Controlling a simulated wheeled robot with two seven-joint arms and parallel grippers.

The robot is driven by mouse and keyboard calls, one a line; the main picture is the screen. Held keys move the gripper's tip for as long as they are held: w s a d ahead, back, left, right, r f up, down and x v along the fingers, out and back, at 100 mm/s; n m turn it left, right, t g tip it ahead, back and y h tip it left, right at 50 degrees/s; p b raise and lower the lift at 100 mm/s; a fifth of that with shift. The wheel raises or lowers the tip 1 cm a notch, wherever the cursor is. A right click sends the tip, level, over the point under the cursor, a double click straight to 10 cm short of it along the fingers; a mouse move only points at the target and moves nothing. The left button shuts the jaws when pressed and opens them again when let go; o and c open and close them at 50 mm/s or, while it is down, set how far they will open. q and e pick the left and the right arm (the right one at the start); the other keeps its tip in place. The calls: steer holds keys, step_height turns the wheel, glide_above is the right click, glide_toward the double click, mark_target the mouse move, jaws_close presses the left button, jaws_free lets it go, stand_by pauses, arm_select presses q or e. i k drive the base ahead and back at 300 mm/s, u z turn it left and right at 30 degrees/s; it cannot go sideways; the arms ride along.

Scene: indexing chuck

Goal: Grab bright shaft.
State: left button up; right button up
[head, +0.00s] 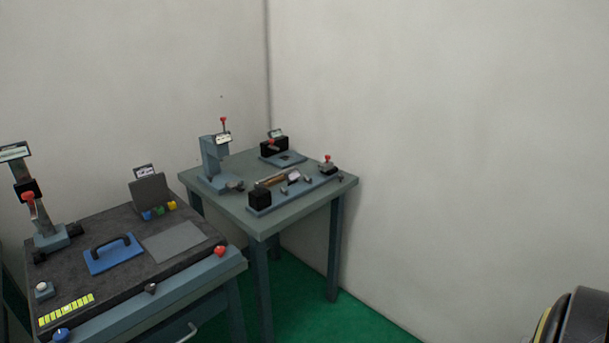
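A blue-grey fixture base (312,190) lies along the front right of the far table. On it is a black block (259,199) at the left end, and a brownish bar (270,181) lies behind that block. A small bright metallic piece (293,176) is near the middle of the base. It may be the bright shaft, but it is too small to tell. Neither of my grippers is in view.
The far table (237,205) also carries a grey upright press (215,160) and a black device (274,145) on a plate. The nearer bench (190,285) holds a blue handled plate (113,257), a grey plate (172,241) and a red-handled stand (45,230). Green floor shows at right.

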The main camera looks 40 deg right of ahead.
mark_target(265, 179)
steer(key=z, duration=0.3)
steer(key=k, duration=0.4)
steer(key=z, duration=1.35)
steer(key=i, duration=1.5)
steer(key=u, duration=0.85)
